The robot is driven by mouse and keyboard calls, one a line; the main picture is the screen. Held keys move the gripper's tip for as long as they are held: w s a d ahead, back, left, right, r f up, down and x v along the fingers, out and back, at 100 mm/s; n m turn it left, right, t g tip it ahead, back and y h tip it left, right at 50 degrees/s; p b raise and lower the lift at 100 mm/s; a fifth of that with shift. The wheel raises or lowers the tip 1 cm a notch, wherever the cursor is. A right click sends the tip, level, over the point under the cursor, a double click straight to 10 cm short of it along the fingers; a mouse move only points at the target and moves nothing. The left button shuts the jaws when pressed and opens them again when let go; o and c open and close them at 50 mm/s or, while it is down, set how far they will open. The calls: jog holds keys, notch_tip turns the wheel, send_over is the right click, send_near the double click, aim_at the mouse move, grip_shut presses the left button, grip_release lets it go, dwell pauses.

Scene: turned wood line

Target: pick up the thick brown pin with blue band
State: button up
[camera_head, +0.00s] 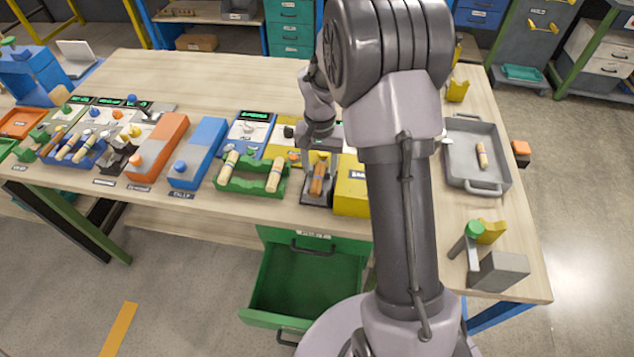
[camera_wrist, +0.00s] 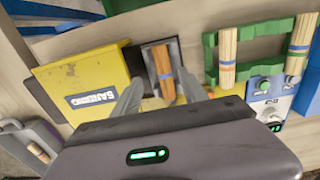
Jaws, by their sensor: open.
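A thick brown pin (camera_head: 318,179) lies in a small dark cradle (camera_head: 313,199) near the table's front edge, left of a yellow box. In the wrist view the brown pin (camera_wrist: 163,68) shows between and beyond my fingertips, with a thin darker bluish band around it. My gripper (camera_wrist: 160,88) is open and empty, one finger to each side of the pin's line. In the head view my gripper (camera_head: 318,140) is above and behind the cradle, its fingers partly hidden. I cannot tell the exact gap to the pin.
The yellow box (camera_head: 351,190) stands right beside the cradle. A green rack (camera_head: 232,185) with light pins stands to its left. A grey tray (camera_head: 461,172) with one pin is at the right. An open green drawer (camera_head: 305,285) juts out below the table.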

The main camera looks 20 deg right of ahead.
aim_at(317, 180)
jog(key=f, duration=0.2)
jog(key=f+b, duration=0.1)
jog(key=f, duration=0.1)
jog(key=f+b, duration=0.1)
jog(key=shift+w+a+f, duration=0.1)
jog(key=shift+a+f, duration=0.25)
jog(key=shift+f, duration=0.05)
jog(key=shift+r, duration=0.15)
jog(key=shift+c, duration=0.4)
grip_shut()
